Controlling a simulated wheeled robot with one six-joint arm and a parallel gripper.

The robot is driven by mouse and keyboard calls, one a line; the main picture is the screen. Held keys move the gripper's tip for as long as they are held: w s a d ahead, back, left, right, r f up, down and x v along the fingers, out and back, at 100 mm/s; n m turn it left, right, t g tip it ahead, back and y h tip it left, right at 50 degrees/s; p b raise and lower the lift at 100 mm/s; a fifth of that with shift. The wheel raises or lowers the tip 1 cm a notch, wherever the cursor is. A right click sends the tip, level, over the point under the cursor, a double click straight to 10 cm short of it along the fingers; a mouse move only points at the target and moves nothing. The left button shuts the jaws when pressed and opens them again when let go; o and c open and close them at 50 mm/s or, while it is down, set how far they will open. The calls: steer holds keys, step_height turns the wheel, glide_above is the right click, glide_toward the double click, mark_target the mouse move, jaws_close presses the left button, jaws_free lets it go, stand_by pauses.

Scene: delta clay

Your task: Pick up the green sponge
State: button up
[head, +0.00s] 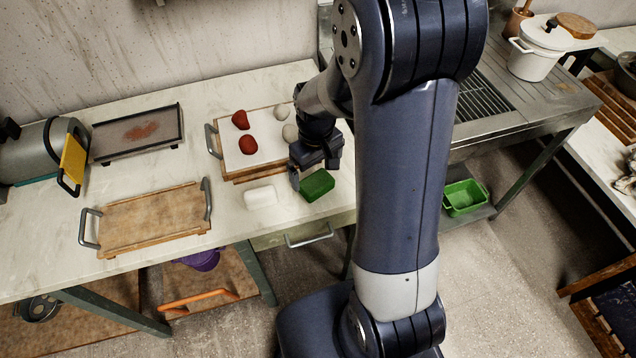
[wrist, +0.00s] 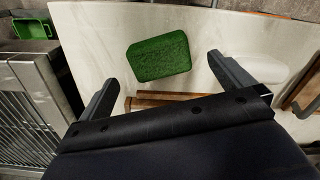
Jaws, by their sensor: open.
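The green sponge (head: 317,185) lies flat on the pale countertop near its front edge. In the wrist view the green sponge (wrist: 159,59) shows ahead of and between the two fingers, nearer the left one. My gripper (head: 316,177) is open and empty, just above and behind the sponge in the head view. In the wrist view my gripper (wrist: 163,78) has its fingers wide apart, and neither visibly touches the sponge. My arm hides part of the counter to the right.
A white block (head: 261,196) lies left of the sponge. A wooden tray (head: 233,170) with red and pale lumps stands behind it. Another tray (head: 150,220) is further left. A green bin (head: 465,198) sits on a lower shelf. Bare counter (head: 225,220) lies left of the white block.

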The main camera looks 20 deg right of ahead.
mark_target(316, 181)
steer(key=shift+w+f+p, duration=0.1)
steer(key=shift+f+p, duration=0.25)
steer(key=shift+f, duration=2.55)
steer(key=shift+c, duration=0.3)
steer(key=c, duration=1)
steer(key=shift+r, duration=0.1)
step_height(316, 181, up, 10)
steer(key=shift+f, duration=0.1)
